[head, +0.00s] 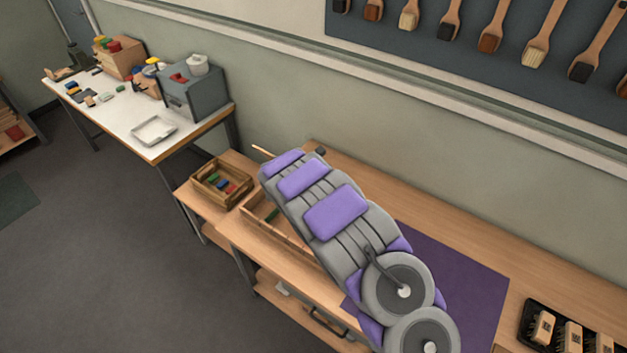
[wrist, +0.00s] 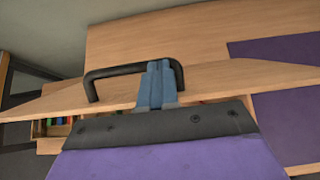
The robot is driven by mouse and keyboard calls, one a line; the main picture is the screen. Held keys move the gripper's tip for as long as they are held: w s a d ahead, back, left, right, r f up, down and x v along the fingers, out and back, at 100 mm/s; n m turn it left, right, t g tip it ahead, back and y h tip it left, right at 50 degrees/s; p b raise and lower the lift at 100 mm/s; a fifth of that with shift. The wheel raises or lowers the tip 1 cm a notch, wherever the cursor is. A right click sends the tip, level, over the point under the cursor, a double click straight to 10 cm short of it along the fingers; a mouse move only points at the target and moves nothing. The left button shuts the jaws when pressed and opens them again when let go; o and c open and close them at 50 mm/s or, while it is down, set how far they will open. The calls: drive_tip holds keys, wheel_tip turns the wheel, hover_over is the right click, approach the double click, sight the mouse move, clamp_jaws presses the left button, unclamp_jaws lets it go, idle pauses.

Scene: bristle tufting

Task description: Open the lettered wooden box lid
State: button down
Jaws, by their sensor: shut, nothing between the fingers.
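In the wrist view, my gripper (wrist: 158,66) shows as two blue fingers pressed together, with nothing held between them. A black bar handle (wrist: 110,71) stands on a pale wooden panel (wrist: 225,80), which looks like the box lid. The fingertips overlap the handle's right part; I cannot tell if they touch it. No lettering shows. In the head view, a wooden box (head: 268,222) with coloured pieces inside stands on the bench, partly hidden by my arm. A thin wooden edge (head: 263,152) sticks out past my arm's far end. My fingers are hidden there.
A smaller open wooden crate (head: 222,182) of coloured pieces stands left of the box. A purple mat (head: 470,285) covers part of the bench, with a dark tray (head: 528,318) of brushes at right. A white table (head: 118,112) with a grey machine (head: 195,92) stands behind left.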

drive_tip(key=w+d+r+p, duration=0.2)
drive_tip(key=w+d+p, duration=0.4)
drive_tip(key=w, duration=0.8)
drive_tip(key=shift+d, duration=1.1)
drive_tip(key=shift+w, duration=0.1)
drive_tip(key=b+v, duration=0.2)
drive_tip(key=v, duration=1.5)
drive_tip(key=shift+a+b, duration=0.2)
drive_tip(key=shift+b, duration=0.2)
drive_tip(key=shift+s+f, duration=0.1)
drive_tip(key=shift+s, duration=0.1)
